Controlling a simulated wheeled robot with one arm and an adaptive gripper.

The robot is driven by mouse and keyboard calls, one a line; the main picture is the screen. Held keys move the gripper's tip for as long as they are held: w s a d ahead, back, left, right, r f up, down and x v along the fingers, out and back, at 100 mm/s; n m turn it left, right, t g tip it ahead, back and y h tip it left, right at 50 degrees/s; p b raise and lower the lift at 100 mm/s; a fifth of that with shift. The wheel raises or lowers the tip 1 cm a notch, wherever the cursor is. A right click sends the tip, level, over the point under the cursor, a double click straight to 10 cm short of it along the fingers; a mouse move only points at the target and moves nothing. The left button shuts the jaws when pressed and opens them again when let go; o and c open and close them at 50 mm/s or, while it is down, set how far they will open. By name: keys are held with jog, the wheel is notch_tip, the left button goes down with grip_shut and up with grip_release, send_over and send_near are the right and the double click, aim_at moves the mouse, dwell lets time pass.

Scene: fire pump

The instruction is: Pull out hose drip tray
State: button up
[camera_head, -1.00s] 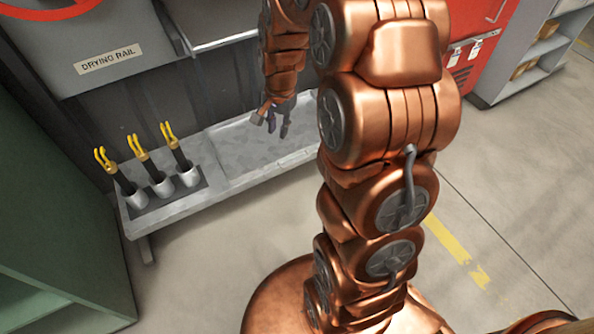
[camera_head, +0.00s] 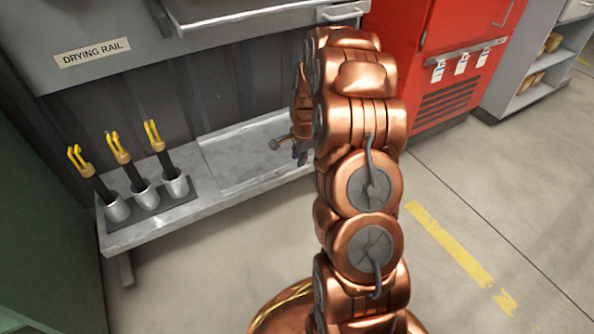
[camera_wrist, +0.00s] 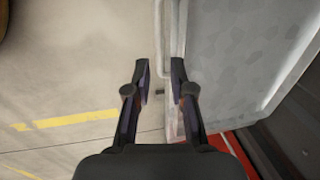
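The drip tray (camera_head: 245,150) is a shallow galvanised metal tray on the low bench under the drying rail. Its right part is hidden behind my arm in the head view. In the wrist view the tray (camera_wrist: 235,55) fills the right side, with a pale bar-shaped handle (camera_wrist: 158,35) along its front edge. My gripper (camera_wrist: 161,72) is open, its two dark fingers apart on either side of the line of the handle. Whether they touch it cannot be told. In the head view my gripper (camera_head: 299,152) is partly hidden by the arm.
Several yellow-topped nozzles (camera_head: 120,148) stand in metal cups left of the tray. A red cabinet (camera_head: 440,60) stands to the right, and a metal ledge (camera_head: 240,12) overhangs above. The floor (camera_head: 210,265) in front of the bench is clear.

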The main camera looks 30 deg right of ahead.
aim_at(297, 171)
jog(key=f+b, duration=0.1)
jog(key=f, duration=0.2)
jog(key=w+f+b, duration=0.1)
jog(key=f, duration=0.2)
jog(key=shift+w+f, duration=0.1)
jog(key=shift+f, duration=0.05)
grip_shut()
dwell(0.3)
